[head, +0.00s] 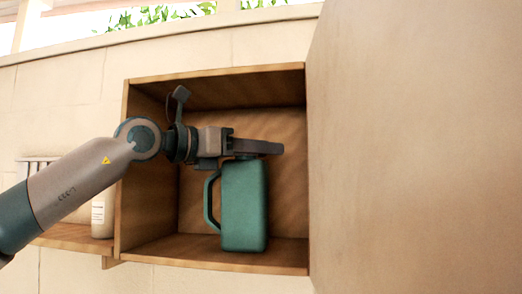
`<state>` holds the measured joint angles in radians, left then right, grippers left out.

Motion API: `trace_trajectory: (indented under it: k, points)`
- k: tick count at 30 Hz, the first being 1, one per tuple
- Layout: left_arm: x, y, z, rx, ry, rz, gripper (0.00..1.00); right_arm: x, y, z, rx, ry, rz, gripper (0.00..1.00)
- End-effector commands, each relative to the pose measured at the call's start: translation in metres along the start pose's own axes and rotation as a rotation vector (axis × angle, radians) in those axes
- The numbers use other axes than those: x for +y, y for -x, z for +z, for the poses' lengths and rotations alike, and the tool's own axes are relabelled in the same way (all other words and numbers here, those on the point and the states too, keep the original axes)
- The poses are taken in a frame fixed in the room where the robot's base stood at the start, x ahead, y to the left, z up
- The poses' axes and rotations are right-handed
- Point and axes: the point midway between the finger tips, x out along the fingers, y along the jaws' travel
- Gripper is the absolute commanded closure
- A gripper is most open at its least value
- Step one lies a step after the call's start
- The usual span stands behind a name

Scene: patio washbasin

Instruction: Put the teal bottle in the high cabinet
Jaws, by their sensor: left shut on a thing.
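The teal bottle (244,208) is inside the open wooden high cabinet (210,75), upright, with its handle on the left side. Its base is at or very near the cabinet floor; I cannot tell whether it touches. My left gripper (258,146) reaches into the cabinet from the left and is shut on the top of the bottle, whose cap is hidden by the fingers. My right gripper is not in view.
The cabinet door (415,140) stands open and fills the right side. A white bottle (103,214) stands on a wooden shelf (75,237) left of the cabinet, below my left arm. The cabinet holds free room on both sides of the teal bottle.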

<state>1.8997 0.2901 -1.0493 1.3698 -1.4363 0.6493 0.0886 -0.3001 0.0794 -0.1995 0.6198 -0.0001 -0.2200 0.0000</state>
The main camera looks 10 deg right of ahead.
Motion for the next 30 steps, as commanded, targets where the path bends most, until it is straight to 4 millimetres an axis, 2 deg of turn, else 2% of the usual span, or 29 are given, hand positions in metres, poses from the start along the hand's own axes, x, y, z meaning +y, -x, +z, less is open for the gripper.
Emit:
trace_trajectory:
  k: [1, 3, 17, 23, 30]
  points:
    - [0.0, 0.0, 0.0, 0.0, 0.0, 0.0, 0.56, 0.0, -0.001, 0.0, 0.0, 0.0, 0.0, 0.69]
    - [0.0, 0.0, 0.0, 0.0, 0.0, 0.0, 0.45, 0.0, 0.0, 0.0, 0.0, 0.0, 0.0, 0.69]
    - [0.0, 0.0, 0.004, 0.0, 0.0, 0.0, 0.45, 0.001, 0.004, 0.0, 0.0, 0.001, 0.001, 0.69]
    - [0.001, 0.024, -0.002, -0.001, 0.0, 0.002, 0.45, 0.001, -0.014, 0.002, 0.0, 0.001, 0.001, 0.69]
    - [0.0, 0.066, -0.003, -0.002, -0.002, 0.002, 0.45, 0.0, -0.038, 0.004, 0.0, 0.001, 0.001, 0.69]
